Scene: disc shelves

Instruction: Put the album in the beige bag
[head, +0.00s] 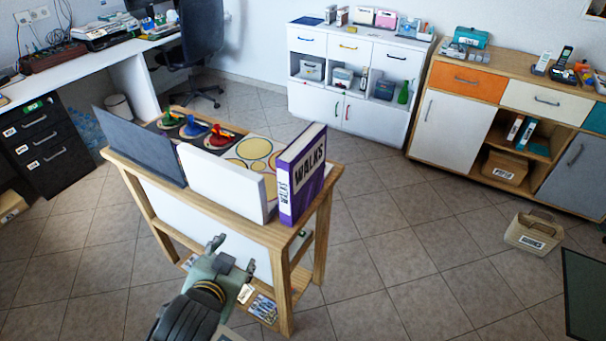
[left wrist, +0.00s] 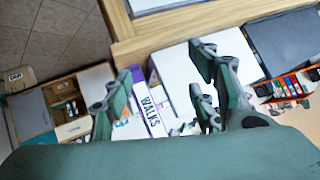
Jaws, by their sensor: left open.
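A purple and white upright volume marked WALKS (head: 302,176) stands at the right end of a small wooden table; it also shows in the left wrist view (left wrist: 151,112). A plain white thick volume (head: 226,183) stands beside it. I cannot tell from its cover which one is the album. The beige bag (head: 534,231), with a handle and a label, stands on the floor at the right; it also shows in the left wrist view (left wrist: 19,77). My left gripper (head: 233,255) is open and empty, in front of and below the tabletop edge. My right gripper is not in view.
A dark grey panel (head: 138,146) stands at the table's left end. Coloured pieces (head: 193,127) lie behind the volumes. The table has a lower shelf (head: 262,306) with small items. Cabinets line the back and right. Tiled floor (head: 415,240) between table and bag is clear.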

